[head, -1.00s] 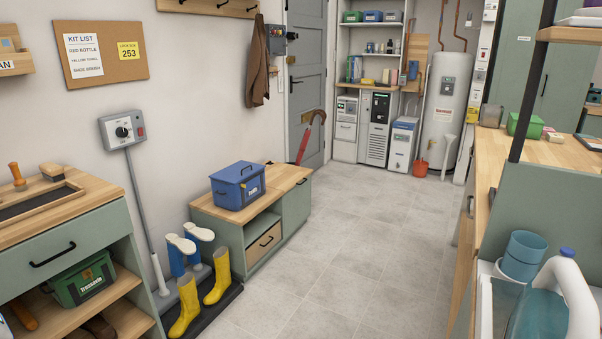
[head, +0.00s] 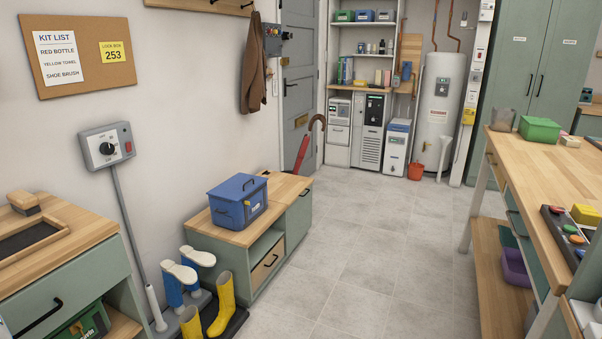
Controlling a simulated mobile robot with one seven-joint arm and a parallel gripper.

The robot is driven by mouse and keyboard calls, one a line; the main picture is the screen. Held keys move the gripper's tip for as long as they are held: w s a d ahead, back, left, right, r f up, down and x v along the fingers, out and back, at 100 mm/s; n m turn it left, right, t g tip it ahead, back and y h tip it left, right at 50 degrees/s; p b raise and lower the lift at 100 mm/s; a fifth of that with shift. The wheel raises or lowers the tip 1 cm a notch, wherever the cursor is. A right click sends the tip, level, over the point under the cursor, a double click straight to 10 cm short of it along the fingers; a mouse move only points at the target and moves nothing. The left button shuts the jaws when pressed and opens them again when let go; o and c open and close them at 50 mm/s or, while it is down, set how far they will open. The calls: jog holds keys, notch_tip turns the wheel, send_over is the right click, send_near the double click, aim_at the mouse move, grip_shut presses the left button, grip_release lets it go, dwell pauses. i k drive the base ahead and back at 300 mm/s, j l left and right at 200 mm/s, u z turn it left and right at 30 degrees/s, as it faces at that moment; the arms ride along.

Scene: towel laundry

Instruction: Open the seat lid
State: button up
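The low bench (head: 285,192) with a wooden top and green body stands against the left wall, and its seat lid looks shut. A seam crosses the wooden top to the right of the blue box. The blue lidded box (head: 238,203) sits on the left part of the top. The right part of the top is bare. The bench front has an open cubby, a wooden drawer with a dark handle (head: 270,260) and a green panel at the right. My gripper is not in view.
Yellow boots (head: 226,303) and a boot rack stand at the bench's near end. A red umbrella (head: 308,145) leans behind its far end. The tiled floor (head: 370,270) in the middle is clear. A long workbench (head: 550,180) runs along the right.

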aim_at(283, 187)
jog(key=i+j+z, duration=0.1)
jog(key=i, duration=0.25)
jog(key=i+j, duration=0.15)
jog(key=i, duration=0.25)
jog(key=i+j+z, duration=0.15)
jog(key=i, duration=0.2)
jog(key=i+j+z, duration=0.1)
jog(key=i+z, duration=0.35)
jog(key=i, duration=0.7)
jog(key=i+u, duration=0.2)
jog(key=i, duration=0.35)
jog(key=i+l+u, duration=0.15)
jog(key=i, duration=0.4)
jog(key=i+l+u, duration=0.2)
jog(key=i, duration=0.3)
